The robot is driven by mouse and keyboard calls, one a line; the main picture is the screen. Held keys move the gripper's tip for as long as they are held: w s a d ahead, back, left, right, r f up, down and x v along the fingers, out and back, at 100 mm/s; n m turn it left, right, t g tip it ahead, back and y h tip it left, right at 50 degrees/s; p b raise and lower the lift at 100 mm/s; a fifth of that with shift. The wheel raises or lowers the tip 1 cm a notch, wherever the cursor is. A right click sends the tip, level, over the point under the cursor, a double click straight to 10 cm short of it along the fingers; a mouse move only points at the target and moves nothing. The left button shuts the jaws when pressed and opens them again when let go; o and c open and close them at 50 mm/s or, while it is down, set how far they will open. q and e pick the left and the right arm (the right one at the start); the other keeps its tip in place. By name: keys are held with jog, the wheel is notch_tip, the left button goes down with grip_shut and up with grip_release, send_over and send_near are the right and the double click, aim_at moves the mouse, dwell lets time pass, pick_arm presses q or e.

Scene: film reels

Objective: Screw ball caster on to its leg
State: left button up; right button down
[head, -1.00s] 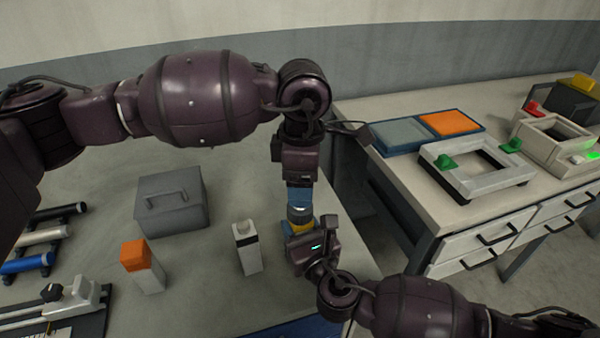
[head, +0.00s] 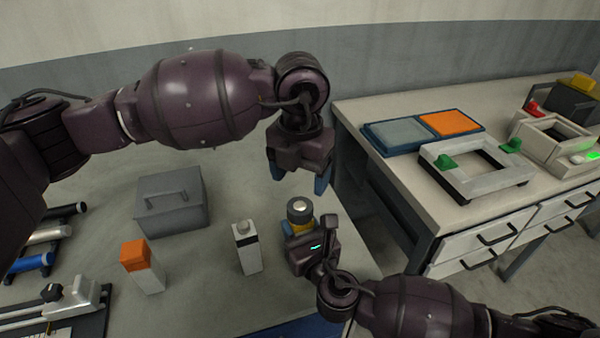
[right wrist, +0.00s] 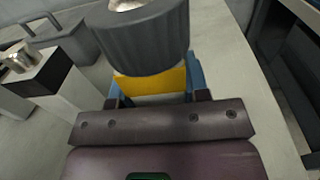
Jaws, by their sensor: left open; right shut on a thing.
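The ball caster (head: 299,211) is a dark grey ridged cylinder with a silver ball on top, seen upright near the table's right side. It sits on top of a yellow leg (right wrist: 150,82); in the right wrist view the caster (right wrist: 140,38) is close above the yellow, and I cannot tell how tightly they are joined. My right gripper (right wrist: 155,88) is shut on the yellow leg, with a blue finger on each side. My left gripper (head: 297,177) is open and empty, blue fingers apart, pointing down above the caster and clear of it.
A white block with a black band (head: 247,252) and an orange-topped white block (head: 147,270) stand left of the leg. A grey toolbox (head: 170,208) is behind them. A second table (head: 400,170) with trays and a white frame (head: 450,180) stands to the right.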

aim_at(300, 205)
dwell(0.4)
pick_arm(q)
jog(key=shift+f, duration=4)
jog(key=c, duration=0.9)
jog(key=m, duration=0.5)
jog(key=shift+m, duration=0.4)
jog(key=m, duration=0.5)
jog(key=shift+m, duration=0.3)
jog(key=o, duration=1.1)
